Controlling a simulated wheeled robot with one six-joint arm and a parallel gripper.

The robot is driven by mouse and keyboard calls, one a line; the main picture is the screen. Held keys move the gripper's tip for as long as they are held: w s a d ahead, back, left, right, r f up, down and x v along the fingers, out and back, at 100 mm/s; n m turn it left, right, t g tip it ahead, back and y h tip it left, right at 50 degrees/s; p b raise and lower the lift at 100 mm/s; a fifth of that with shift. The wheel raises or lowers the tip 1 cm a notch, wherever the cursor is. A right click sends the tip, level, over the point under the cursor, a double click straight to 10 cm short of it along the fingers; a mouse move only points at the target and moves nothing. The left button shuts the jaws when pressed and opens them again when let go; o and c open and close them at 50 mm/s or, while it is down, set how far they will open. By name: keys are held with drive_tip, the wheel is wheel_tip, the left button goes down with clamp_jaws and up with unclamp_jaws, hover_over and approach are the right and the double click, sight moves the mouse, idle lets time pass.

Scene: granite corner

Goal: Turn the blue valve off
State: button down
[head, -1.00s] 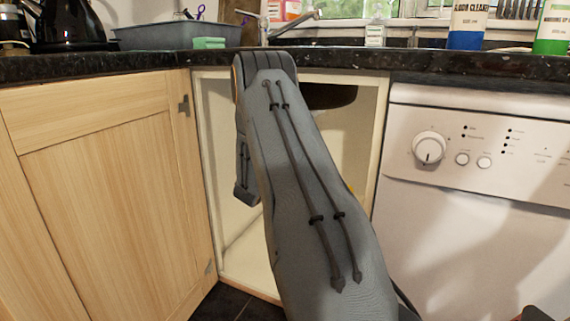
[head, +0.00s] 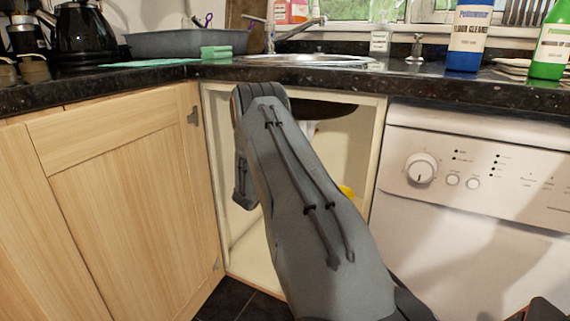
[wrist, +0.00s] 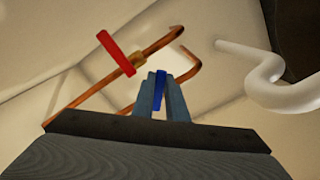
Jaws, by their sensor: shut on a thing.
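The blue valve handle (wrist: 160,90) shows in the wrist view as a narrow blue piece between my gripper's two fingers. My gripper (wrist: 161,78) is shut on it. The valve's body is hidden behind the fingers. A copper pipe (wrist: 190,73) with a bent end rises just behind the fingertips. In the head view my arm reaches into the open cupboard under the sink, and the arm hides both the gripper and the blue valve.
A red valve handle (wrist: 118,53) sits on another copper pipe (wrist: 88,93) left of my gripper. A white drain pipe (wrist: 268,85) is at the right. The cupboard frame (head: 377,150) and worktop edge (head: 340,85) bound the opening. The wooden door (head: 125,190) stands left.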

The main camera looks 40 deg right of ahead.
drive_tip(key=shift+w+a+f+n+p, duration=0.2)
drive_tip(key=shift+f+n, duration=0.3)
drive_tip(key=shift+n, duration=0.85)
drive_tip(key=shift+w+d+f+n+p, duration=0.1)
drive_tip(key=shift+f+n+p, duration=0.3)
drive_tip(key=shift+n, duration=1)
drive_tip(key=shift+w+a+f+n+p, duration=0.15)
drive_tip(key=shift+f+n, duration=0.45)
drive_tip(key=shift+n, duration=0.75)
drive_tip(key=shift+f, duration=0.1)
drive_tip(key=c, duration=1.8)
unclamp_jaws()
drive_tip(key=shift+o, duration=0.2)
drive_tip(key=p+v, duration=0.2)
drive_tip(key=v, duration=0.5)
drive_tip(key=shift+s+a, duration=0.15)
drive_tip(key=shift+a, duration=0.2)
